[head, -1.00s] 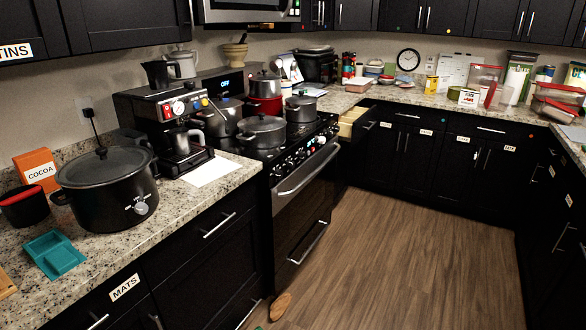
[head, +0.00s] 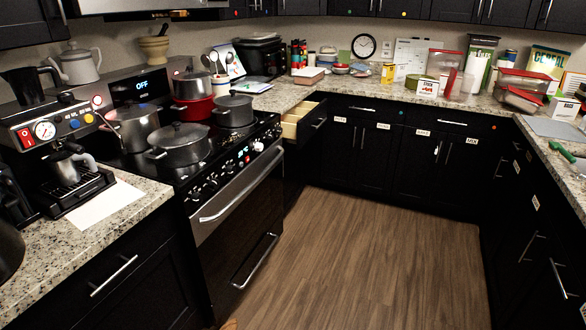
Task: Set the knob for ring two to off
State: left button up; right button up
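The stove (head: 245,220) stands left of centre with a row of knobs (head: 212,180) along its front edge above the oven handle. I cannot read which knob belongs to ring two. Small red lights and a lit display show among the knobs. Several pots stand on the cooktop: a wide lidded pot (head: 180,146) at the front, a steel pot (head: 137,128) at the left, a dark pot (head: 233,111) at the right and a red pot (head: 195,107) behind. The back panel display (head: 142,85) reads OFF. Neither gripper is in view.
A coffee machine (head: 52,150) stands on the left counter beside a white sheet (head: 100,207). A drawer (head: 300,122) right of the stove is pulled open. The wooden floor (head: 370,260) before the stove is clear. The back counter is cluttered.

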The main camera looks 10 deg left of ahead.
aim_at(214, 184)
jog(key=i+l, duration=0.15)
jog(key=i, duration=0.4)
jog(key=i+l+z, duration=0.1)
jog(key=i, duration=0.45)
jog(key=i+l, duration=0.2)
jog(key=i, duration=0.35)
